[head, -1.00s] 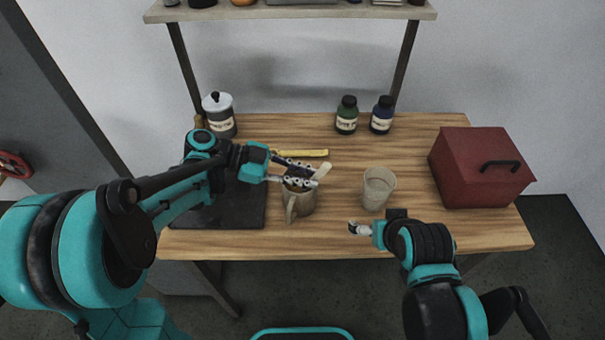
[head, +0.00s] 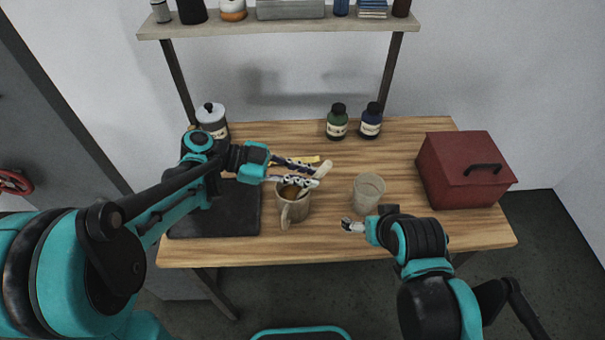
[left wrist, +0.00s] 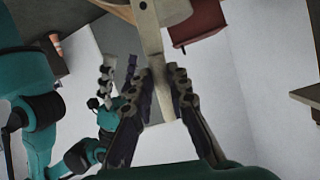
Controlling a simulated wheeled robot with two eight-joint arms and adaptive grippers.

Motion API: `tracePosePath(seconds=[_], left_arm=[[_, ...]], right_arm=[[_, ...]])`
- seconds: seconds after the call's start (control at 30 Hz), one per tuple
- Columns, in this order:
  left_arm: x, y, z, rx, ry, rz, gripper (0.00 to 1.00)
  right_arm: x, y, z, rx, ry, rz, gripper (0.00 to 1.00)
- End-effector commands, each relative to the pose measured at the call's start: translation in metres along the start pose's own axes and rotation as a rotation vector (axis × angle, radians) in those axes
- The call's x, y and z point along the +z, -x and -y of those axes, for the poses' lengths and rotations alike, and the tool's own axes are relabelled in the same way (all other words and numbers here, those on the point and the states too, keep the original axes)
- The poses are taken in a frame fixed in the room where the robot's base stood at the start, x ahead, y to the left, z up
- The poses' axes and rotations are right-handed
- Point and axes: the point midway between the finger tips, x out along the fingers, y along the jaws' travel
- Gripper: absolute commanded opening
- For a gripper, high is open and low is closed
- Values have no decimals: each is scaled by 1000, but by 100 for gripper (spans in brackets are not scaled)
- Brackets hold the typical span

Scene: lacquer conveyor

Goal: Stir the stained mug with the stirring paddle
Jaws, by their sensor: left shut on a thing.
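The stained mug (head: 296,209) stands upright on the table, grey-beige with its handle toward me and brown showing inside. My left gripper (head: 304,175) is over the mug's far right rim, shut on the pale stirring paddle (head: 325,169). The paddle leans, its upper end up to the right and its lower part down inside the mug. In the left wrist view the paddle (left wrist: 156,50) runs between the fingers of my left gripper (left wrist: 165,95). My right gripper (head: 352,226) is near the table's front edge, apart from everything; its opening is too small to judge.
A pale empty-looking cup (head: 368,192) stands right of the mug. A dark mat (head: 215,222) lies left, under my left arm. A red box (head: 465,170) is at right. A canister (head: 212,120), green bottle (head: 337,122) and blue bottle (head: 371,121) stand behind, below a shelf (head: 280,27).

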Motion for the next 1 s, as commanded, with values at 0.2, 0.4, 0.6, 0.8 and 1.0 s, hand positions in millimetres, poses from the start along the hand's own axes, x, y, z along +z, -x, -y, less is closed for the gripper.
tracePosePath(seconds=[0.2, 0.4, 0.6, 0.8, 1.0], left_arm=[[-22, 1, 0, 2, -1, -1, 0], [-38, 1, 0, 1, -1, 0, 0], [-55, 1, 0, 1, -1, 0, 0], [-70, 1, 0, 2, -1, 0, 0], [-73, 0, 0, 0, 0, 0, 0]], right_arm=[[-10, 13, 0, 0, 0, 0, 87], [-17, 24, 0, 0, 0, 0, 87], [-24, 34, 0, 0, 0, 0, 87], [-30, 42, 0, 0, 0, 0, 87], [-31, 44, 0, 0, 0, 0, 87]])
